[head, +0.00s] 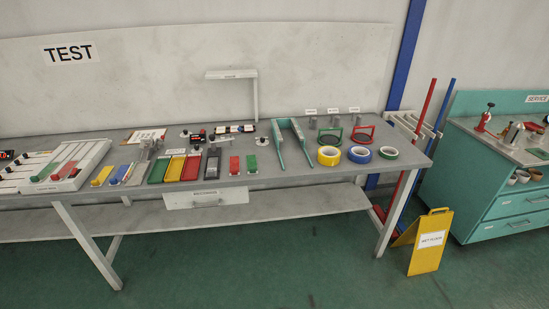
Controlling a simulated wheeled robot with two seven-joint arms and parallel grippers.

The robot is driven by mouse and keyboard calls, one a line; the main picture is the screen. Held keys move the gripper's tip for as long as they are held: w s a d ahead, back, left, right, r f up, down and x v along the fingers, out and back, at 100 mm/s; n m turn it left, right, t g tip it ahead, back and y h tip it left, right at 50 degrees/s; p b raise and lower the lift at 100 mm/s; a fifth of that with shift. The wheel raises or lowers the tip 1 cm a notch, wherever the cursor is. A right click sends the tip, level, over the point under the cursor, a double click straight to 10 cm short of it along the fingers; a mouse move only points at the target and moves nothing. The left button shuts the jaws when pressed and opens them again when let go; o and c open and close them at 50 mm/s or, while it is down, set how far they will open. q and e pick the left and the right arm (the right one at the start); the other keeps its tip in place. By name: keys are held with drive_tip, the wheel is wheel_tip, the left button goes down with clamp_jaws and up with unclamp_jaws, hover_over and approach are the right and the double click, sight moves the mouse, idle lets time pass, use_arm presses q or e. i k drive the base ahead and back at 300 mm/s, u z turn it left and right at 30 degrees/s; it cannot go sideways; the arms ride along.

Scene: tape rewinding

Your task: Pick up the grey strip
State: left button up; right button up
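No thing in the head view is clearly marked as the grey strip, and I cannot tell which piece it is. A dark grey long piece (212,163) lies on the table just right of the red tray. Three small grey upright pieces stand at the back right under small labels, the left one (312,123) among them. Neither of my grippers shows in this view.
The long grey table (300,178) holds a teal frame (281,145), green and red ring stands, coloured trays (175,168) and a slotted white rack (75,165). A yellow wet floor sign (429,243) stands right of the table. The green floor in front is clear.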

sight(212, 164)
drive_tip(key=z, duration=0.5)
drive_tip(key=i, duration=1.55)
drive_tip(key=u, duration=1.2)
drive_tip(key=i, duration=0.45)
drive_tip(key=u, duration=0.45)
